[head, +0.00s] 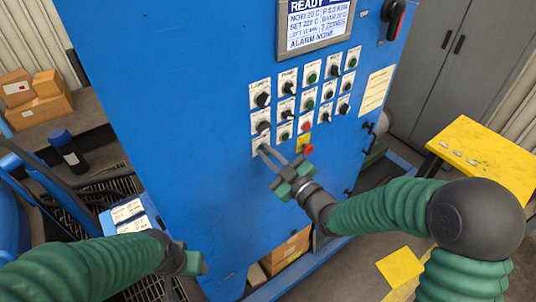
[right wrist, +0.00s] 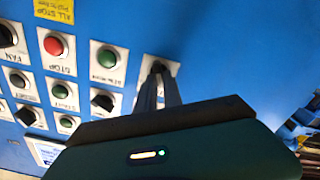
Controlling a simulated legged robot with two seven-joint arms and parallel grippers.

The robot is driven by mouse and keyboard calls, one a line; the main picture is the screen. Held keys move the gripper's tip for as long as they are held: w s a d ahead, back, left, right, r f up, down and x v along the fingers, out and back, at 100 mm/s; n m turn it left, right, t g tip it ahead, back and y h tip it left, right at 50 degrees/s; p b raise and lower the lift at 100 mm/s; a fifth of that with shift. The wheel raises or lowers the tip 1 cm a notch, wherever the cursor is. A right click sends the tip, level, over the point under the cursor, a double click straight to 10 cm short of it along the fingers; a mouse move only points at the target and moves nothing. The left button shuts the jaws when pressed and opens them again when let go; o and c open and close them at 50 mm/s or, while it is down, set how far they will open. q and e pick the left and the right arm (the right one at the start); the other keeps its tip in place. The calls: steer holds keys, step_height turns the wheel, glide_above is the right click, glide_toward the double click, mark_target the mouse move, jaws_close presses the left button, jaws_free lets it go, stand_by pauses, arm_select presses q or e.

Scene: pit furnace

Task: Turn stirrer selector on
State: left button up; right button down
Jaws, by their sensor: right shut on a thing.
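The blue cabinet's control panel carries rows of black selectors and coloured buttons on white plates. My right gripper (head: 266,152) is at the bottom-left selector (head: 257,144), its two long fingers closed on the dark knob. In the right wrist view the fingers (right wrist: 160,84) reach a black selector knob (right wrist: 158,67) on a white plate. The plate's label is mostly hidden, so I cannot read whether it says stirrer, and the fingers cover the knob's pointing direction. My left gripper (head: 191,263) hangs low at the left, away from the panel; its fingers are not clear.
A red button (head: 308,149) on a yellow plate sits just right of my right gripper. A green button (right wrist: 106,58) is beside the held knob. A display (head: 316,22) is above the panel. A yellow table (head: 490,150) stands at right, boxes (head: 40,98) at left.

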steer(key=shift+s+f, duration=0.1)
steer(key=shift+f, duration=0.3)
steer(key=shift+d+m, duration=0.15)
steer(key=shift+m, duration=0.65)
steer(key=m, duration=0.6)
steer(key=shift+d, duration=0.1)
steer(key=shift+m+p, duration=0.65)
steer(key=shift+m, duration=1.25)
steer(key=c, duration=1.6)
jaws_free()
steer(key=shift+w, duration=0.2)
steer(key=shift+c, duration=0.2)
steer(key=shift+o, duration=0.8)
steer(key=shift+w, duration=0.15)
steer(key=shift+r, duration=0.1)
